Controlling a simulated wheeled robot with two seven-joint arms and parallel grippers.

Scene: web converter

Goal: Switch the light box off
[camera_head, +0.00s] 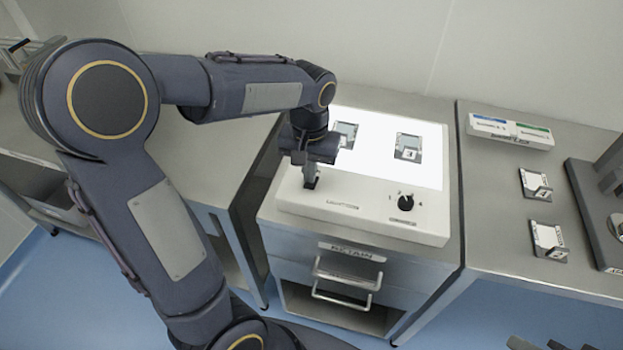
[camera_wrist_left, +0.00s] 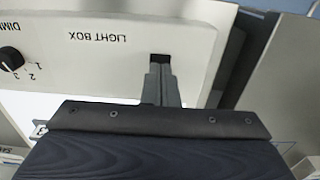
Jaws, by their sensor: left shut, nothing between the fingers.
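The light box (camera_head: 361,216) is a white unit on the middle bench. Its panel (camera_head: 378,174) glows bright white, with two small cards lying on it. A black dimmer knob (camera_head: 406,203) sits at the right of its front strip, and shows in the left wrist view (camera_wrist_left: 11,59). My left gripper (camera_head: 310,184) is shut and empty, pointing down at the left end of the front strip. In the left wrist view its fingertips (camera_wrist_left: 160,66) are at a dark switch opening (camera_wrist_left: 160,58), which they partly hide. I cannot tell whether they touch it. My right gripper is not in view.
A drawer labelled RETAIN (camera_head: 349,254) with metal handles is below the light box. On the right bench are a white tray with blue and green labels (camera_head: 509,131), two small cards on stands and a grey device (camera_head: 598,205). A gap separates the left bench.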

